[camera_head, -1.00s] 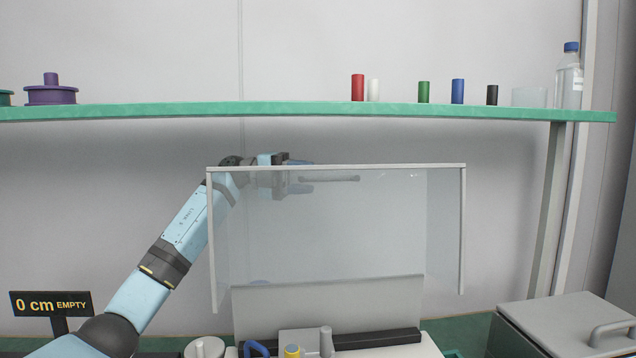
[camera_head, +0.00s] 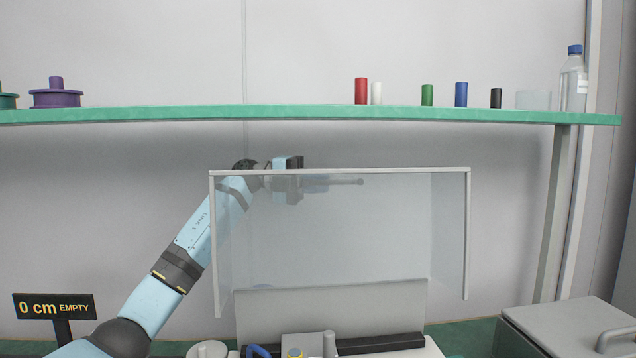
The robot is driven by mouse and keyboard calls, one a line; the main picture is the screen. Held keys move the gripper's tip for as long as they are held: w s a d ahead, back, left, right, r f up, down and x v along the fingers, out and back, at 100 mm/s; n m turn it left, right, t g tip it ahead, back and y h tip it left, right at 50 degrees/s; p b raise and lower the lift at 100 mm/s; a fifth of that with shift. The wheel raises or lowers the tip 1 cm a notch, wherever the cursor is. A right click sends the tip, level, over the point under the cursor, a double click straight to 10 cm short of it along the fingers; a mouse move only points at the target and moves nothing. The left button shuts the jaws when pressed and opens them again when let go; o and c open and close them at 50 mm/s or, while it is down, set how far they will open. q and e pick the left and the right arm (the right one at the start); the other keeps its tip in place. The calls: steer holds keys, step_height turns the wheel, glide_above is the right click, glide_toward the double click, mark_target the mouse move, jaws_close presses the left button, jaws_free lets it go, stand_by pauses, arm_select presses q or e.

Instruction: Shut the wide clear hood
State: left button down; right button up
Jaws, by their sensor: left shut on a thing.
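The wide clear hood (camera_head: 350,235) stands raised above the low white device (camera_head: 405,348), with its pale frame upright and its top edge near the shelf. A grey handle bar (camera_head: 345,182) shows through the clear panel near the hood's top, on the far side. My left gripper (camera_head: 308,183) is behind the hood's upper left part and is shut on the left end of that bar. The fingertips show only dimly through the panel. My right gripper is not in view.
A green shelf (camera_head: 300,116) with a bottle (camera_head: 573,80), several small cylinders and spools spans above the hood. A grey lidded box (camera_head: 565,325) stands at the right. A sign (camera_head: 54,306) reading "0 cm EMPTY" stands at the left.

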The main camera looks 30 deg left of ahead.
arm_select(q)
steer(key=shift+s+d+r+m, duration=0.15)
steer(key=shift+s+d+m, duration=0.15)
steer(key=shift+s+d, duration=0.15)
steer(key=s+d+m, duration=0.1)
steer(key=s, duration=0.1)
steer(key=s+d+m+y+p, duration=0.1)
steer(key=s+d, duration=0.1)
steer(key=s+d+m+y, duration=0.1)
steer(key=s+d, duration=0.1)
steer(key=s, duration=0.1)
steer(key=shift+r+m+p, duration=0.2)
steer(key=shift+m+p, duration=0.15)
steer(key=shift+m, duration=0.05)
steer(key=s+d+f+m+t+y+b, duration=0.2)
steer(key=s+d+f+m+y+b, duration=0.1)
steer(key=s+d+f+m+b, duration=0.4)
steer(key=shift+s+d+f+t+y+b, duration=0.6)
steer(key=shift+s+d+f, duration=1.1)
steer(key=shift+s+f, duration=1.9)
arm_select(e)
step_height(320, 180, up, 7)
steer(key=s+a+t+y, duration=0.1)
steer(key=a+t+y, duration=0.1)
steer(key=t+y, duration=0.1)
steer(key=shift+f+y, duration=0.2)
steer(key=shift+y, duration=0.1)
arm_select(q)
steer(key=shift+w+f, duration=0.3)
